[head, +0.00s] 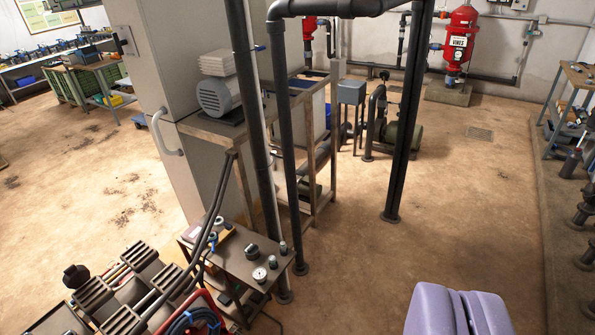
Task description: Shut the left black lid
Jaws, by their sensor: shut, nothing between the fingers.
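My gripper (460,308) shows as two pale purple fingers at the bottom right, closed together with a thin seam between them. It holds nothing and is over bare floor, apart from everything else. I cannot pick out the left black lid with certainty. At the lower left are several dark ribbed pieces (96,292) on a cluttered unit, partly cut off by the picture's edge. A round black knob-like part (75,275) stands beside them; I cannot tell whether any of these is a lid or whether it is open.
A low metal cart (250,270) with gauges and fittings stands left of centre. Dark vertical pipes (408,120) rise from the floor. A bench (572,80) lines the right wall, and a red tank (461,45) stands at the back. The floor at centre right is clear.

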